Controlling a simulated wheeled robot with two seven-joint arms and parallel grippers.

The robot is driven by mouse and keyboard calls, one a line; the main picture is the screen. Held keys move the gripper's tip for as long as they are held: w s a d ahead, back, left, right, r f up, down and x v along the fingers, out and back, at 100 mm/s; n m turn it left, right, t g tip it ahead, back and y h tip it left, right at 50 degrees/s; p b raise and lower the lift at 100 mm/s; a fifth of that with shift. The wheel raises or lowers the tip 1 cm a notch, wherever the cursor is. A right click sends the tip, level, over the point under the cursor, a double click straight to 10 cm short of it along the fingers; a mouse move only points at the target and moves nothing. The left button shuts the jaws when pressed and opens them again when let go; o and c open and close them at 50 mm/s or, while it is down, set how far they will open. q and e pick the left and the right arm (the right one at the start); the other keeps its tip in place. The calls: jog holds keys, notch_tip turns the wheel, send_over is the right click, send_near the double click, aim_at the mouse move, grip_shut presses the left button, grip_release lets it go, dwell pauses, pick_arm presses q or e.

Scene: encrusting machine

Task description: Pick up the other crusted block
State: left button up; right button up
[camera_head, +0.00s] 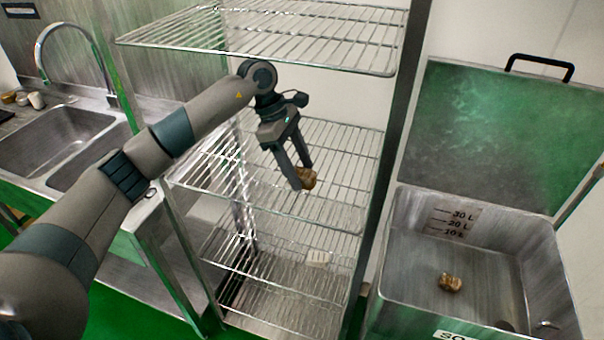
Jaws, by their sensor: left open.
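A brown crusted block (308,179) is on a wire shelf of the metal rack (340,148). My left gripper (301,177) reaches down to it with open jaws. The fingertips are at the block and hide part of it; I cannot tell whether they touch it. A second brown crusted block (450,283) lies in the open metal tank (400,262) at the right. My right gripper is out of view.
The rack's upper shelf (270,35) is above my left gripper. A rack post (398,120) stands between the shelves and the tank. The tank's lid (490,135) is raised. A sink (60,140) is at the left.

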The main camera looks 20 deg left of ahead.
aim_at(306, 174)
pick_arm(q)
jog(key=shift+c, duration=0.3)
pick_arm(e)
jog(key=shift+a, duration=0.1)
pick_arm(q)
jog(key=c, duration=1.1)
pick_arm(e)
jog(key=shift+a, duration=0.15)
pick_arm(q)
jog(key=shift+r, duration=0.1)
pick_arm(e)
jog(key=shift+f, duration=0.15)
